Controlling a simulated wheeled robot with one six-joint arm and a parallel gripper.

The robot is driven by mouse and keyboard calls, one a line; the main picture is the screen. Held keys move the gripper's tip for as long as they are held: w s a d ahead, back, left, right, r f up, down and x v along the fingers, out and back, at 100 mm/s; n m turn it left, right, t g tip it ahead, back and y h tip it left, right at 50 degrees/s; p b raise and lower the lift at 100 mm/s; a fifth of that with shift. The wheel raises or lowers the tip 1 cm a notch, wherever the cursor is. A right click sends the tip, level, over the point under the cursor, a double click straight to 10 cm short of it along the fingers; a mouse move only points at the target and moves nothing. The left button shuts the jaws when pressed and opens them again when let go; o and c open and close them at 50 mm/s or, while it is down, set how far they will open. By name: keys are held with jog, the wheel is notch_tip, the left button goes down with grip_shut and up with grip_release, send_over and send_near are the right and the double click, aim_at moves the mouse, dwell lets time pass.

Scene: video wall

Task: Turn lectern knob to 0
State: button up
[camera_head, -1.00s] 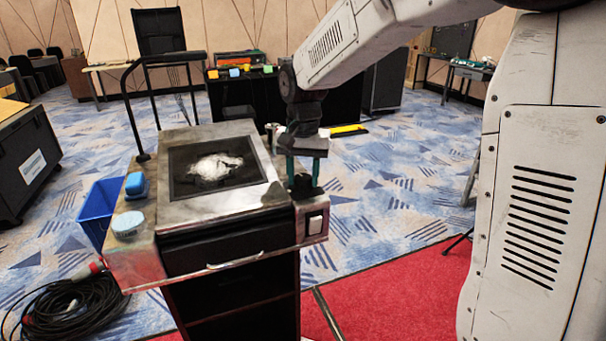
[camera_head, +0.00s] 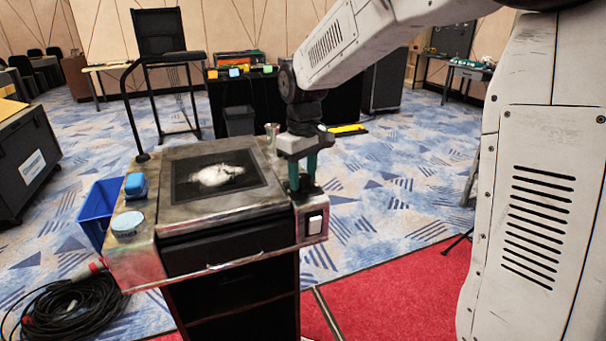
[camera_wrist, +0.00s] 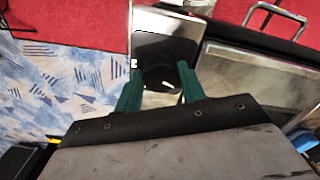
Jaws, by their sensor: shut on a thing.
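The lectern (camera_head: 180,225) stands in front of me with a dark inset panel (camera_head: 185,189) on its top. A black round knob (camera_wrist: 160,76) with a white pointer mark sits on the right side of the lectern top. My gripper (camera_wrist: 162,84) is shut on the knob, its teal fingers on either side of it. In the head view my gripper (camera_head: 303,186) points down at the lectern's right edge and mostly hides the knob. I cannot read any scale numbers around the knob.
A white switch (camera_head: 315,225) sits on the lectern's front right corner. A metal cup (camera_head: 272,133) stands at the back right. A blue bin (camera_head: 98,211) and coiled cable (camera_head: 75,305) are at left.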

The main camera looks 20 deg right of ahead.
aim_at(302, 177)
jog(key=shift+w+r+n, duration=0.1)
jog(key=shift+w+n, duration=0.05)
jog(key=shift+n, duration=1.95)
jog(key=o, duration=1)
jog(key=shift+c, duration=0.2)
notch_tip(302, 177, up, 8)
jog(key=shift+a+f, duration=0.1)
jog(key=shift+f, duration=0.05)
